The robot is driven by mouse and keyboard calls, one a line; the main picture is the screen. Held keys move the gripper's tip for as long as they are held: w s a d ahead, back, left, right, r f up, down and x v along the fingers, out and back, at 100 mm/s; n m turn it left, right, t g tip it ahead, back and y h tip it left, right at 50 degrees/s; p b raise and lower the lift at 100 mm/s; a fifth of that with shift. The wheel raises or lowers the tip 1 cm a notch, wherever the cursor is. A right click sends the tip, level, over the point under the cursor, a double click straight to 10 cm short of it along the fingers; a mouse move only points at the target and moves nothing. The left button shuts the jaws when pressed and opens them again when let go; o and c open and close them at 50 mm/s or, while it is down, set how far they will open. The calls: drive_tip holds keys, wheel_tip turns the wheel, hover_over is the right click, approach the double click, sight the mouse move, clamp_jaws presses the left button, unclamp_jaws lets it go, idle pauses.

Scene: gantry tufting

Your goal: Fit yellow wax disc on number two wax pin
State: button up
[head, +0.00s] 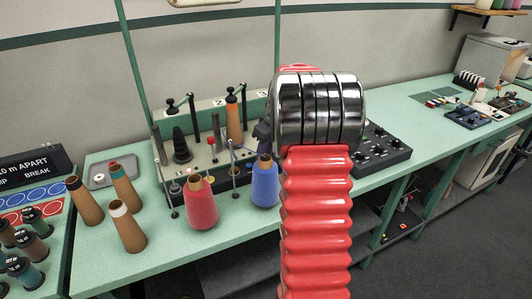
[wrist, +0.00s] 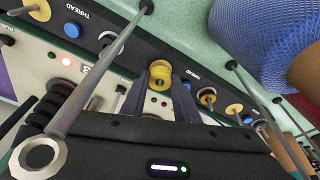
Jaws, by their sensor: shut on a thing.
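The yellow wax disc (wrist: 158,76) is between the two dark fingers of my gripper (wrist: 158,88) in the wrist view. The gripper is shut on it, over the face of the machine panel. A second yellow round edge shows against the disc; I cannot tell whether it is part of it or a pin fitting behind. The number two wax pin cannot be told for sure; a partly hidden digit (wrist: 88,69) is printed left of the gripper. In the head view my red and chrome arm hides the disc and most of the gripper.
Thin metal posts (wrist: 95,65) stand close to the gripper. Other yellow discs (wrist: 207,98) sit along the panel. A blue yarn cone (head: 265,184) and a red one (head: 201,205) stand before the machine. Several brown cones (head: 127,228) stand at the bench's left.

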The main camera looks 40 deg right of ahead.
drive_tip(key=shift+f, duration=0.75)
idle(0.8)
drive_tip(key=o, duration=1.1)
drive_tip(key=v, duration=1.3)
drive_tip(key=shift+r, duration=0.35)
